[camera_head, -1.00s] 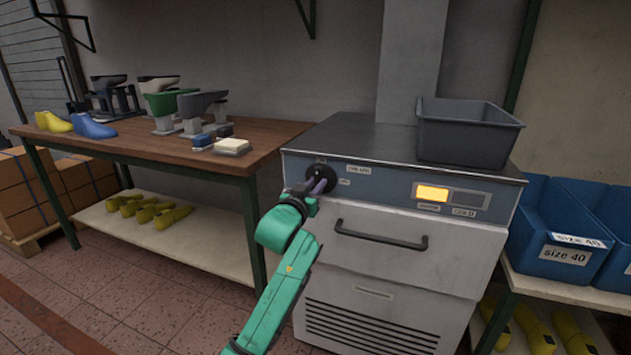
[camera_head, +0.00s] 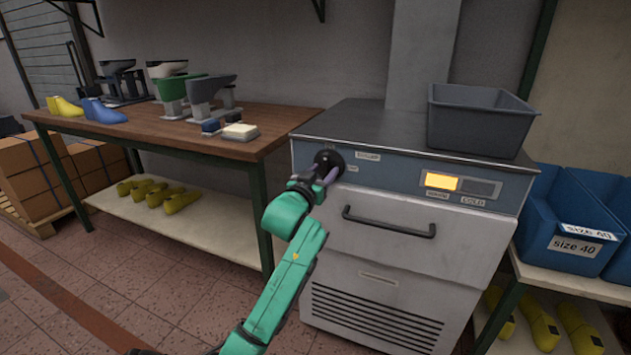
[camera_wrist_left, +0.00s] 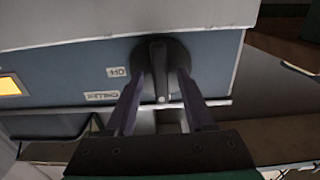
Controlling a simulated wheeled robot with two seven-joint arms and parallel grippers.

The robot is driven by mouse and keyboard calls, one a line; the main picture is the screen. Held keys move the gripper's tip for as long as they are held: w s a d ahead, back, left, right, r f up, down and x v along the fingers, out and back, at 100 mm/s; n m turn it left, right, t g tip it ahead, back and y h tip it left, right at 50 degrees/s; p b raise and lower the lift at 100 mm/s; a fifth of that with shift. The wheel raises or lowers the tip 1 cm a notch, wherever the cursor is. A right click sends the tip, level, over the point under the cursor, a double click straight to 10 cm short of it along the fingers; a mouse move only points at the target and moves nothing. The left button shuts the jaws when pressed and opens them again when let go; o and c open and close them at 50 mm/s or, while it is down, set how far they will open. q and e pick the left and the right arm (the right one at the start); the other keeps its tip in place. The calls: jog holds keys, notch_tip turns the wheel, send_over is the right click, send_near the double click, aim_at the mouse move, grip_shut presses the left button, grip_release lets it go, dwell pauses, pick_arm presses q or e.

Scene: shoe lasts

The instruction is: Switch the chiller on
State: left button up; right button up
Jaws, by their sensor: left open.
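The chiller (camera_head: 395,235) is a pale grey cabinet with a dark top and a blue-grey control panel. A black round knob (camera_head: 328,161) sits at the panel's left end; in the left wrist view the knob (camera_wrist_left: 160,62) shows a raised grip bar. My left gripper (camera_head: 325,178) is at the knob, its open fingers on either side of the bar; I cannot tell whether they touch it. An amber lamp (camera_head: 441,183) is lit on the panel, and the window (camera_head: 478,188) beside it, above a "COLD" label, is dark. My right gripper is out of view.
A grey bin (camera_head: 475,125) stands on the chiller top. A handle bar (camera_head: 388,222) crosses the chiller's front below the knob. A wooden table (camera_head: 165,130) with lasts and stands is close on the left. Blue crates (camera_head: 570,230) sit on a shelf at right.

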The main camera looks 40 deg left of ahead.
pick_arm(q)
jog(key=p+v, duration=0.1)
jog(key=v, duration=1.3)
jog(key=shift+p, duration=0.4)
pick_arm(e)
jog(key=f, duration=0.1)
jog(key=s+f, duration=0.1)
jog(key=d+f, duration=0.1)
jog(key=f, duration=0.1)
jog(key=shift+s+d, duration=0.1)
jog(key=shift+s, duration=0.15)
